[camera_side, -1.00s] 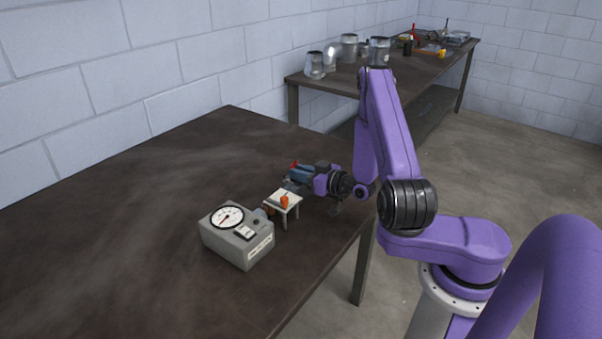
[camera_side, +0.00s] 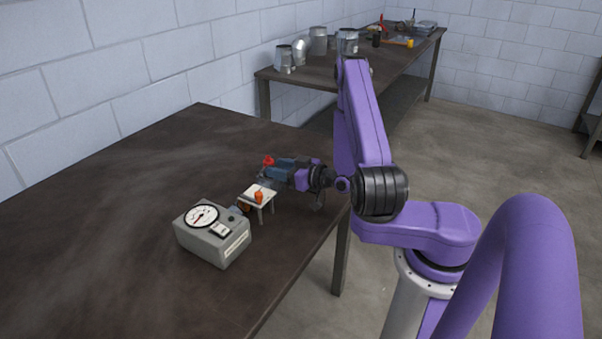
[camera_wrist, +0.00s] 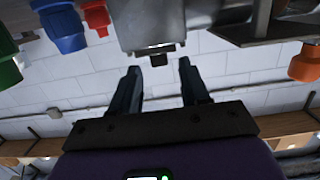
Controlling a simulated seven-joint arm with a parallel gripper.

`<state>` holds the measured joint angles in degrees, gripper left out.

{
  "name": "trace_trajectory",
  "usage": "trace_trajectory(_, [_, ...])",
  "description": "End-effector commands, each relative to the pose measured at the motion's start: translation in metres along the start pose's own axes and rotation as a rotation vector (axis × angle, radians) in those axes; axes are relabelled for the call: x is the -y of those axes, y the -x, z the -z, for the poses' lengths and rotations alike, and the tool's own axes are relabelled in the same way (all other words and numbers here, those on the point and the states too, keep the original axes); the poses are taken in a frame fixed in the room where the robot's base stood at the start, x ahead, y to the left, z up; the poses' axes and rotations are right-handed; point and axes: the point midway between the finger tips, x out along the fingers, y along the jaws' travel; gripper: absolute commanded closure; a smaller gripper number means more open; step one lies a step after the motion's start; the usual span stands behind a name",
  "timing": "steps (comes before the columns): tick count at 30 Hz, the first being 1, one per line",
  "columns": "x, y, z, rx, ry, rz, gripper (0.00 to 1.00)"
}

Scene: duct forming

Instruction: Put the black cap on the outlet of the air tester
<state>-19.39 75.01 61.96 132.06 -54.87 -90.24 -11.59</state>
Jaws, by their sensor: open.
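The air tester (camera_side: 212,235) is a grey box with a round white dial, standing on the dark workbench in the side view. A small white stand (camera_side: 257,195) stands beside it, with an orange cap (camera_side: 258,197) on top. My gripper (camera_side: 268,174) is low over the bench just behind the stand. In the wrist view my gripper (camera_wrist: 159,80) is open, with nothing between its fingers. A grey block with a small black piece (camera_wrist: 155,56) is just beyond the fingertips; I cannot tell whether that piece is the black cap. The tester's outlet is not clear.
The wrist view also shows green (camera_wrist: 8,62), blue (camera_wrist: 60,25), red (camera_wrist: 95,16) and orange (camera_wrist: 305,65) pieces around the fingers. The bench (camera_side: 90,240) is clear left of the tester. A back bench (camera_side: 385,60) holds metal duct parts.

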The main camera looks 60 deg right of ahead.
Motion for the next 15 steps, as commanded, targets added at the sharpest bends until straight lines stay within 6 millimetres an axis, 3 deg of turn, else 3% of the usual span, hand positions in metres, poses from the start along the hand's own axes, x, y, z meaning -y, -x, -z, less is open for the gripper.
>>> trace_trajectory(9, [-0.002, 0.066, 0.0, 0.0, -0.006, -0.008, 0.54])
trace_trajectory(15, [-0.001, 0.089, 0.0, 0.001, -0.004, -0.005, 0.54])
